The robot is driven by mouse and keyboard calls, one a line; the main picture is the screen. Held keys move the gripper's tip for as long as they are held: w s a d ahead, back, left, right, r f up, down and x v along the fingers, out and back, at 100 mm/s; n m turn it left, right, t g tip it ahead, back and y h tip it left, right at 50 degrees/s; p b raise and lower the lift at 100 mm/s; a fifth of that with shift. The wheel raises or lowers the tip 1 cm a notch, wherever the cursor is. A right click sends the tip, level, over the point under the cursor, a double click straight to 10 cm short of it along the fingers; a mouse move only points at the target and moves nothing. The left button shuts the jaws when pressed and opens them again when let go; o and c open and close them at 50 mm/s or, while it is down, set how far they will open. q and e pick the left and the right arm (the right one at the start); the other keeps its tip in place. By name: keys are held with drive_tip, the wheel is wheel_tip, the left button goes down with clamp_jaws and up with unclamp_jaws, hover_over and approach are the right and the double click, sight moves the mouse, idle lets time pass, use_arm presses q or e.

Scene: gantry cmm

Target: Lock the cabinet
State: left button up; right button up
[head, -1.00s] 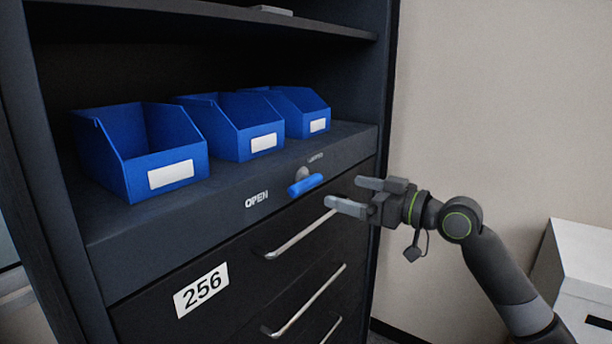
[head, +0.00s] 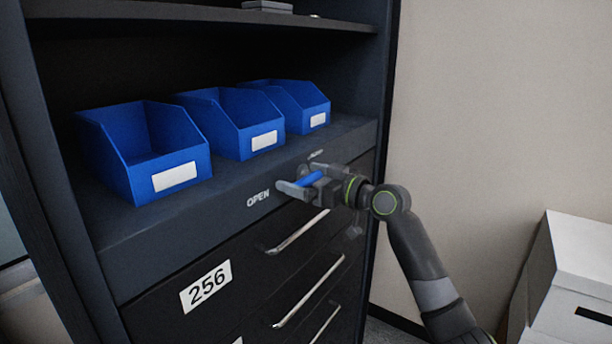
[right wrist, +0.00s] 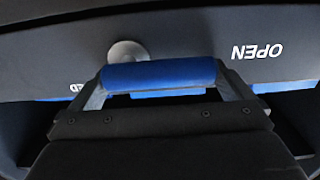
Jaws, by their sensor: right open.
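The dark cabinet (head: 225,232) has a blue lock handle (head: 309,180) on its front ledge, between the word OPEN (head: 258,198) and a second, partly hidden word (head: 316,155). My right gripper (head: 296,178) is at the handle, its jaws open with one finger to each side of it. In the right wrist view the blue handle (right wrist: 160,75) spans the gap between the two fingers, in front of a round grey pivot (right wrist: 127,52). I cannot tell whether the fingers touch it. My left gripper is not in view.
Three blue bins stand on the shelf above the ledge, the nearest to the handle being the right one (head: 300,108). Drawers with bar handles (head: 298,232) and a 256 label (head: 206,286) lie below. White boxes (head: 570,275) stand at the right by the wall.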

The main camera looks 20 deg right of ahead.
drive_tip(key=c, duration=1)
drive_tip(key=shift+c, duration=0.2)
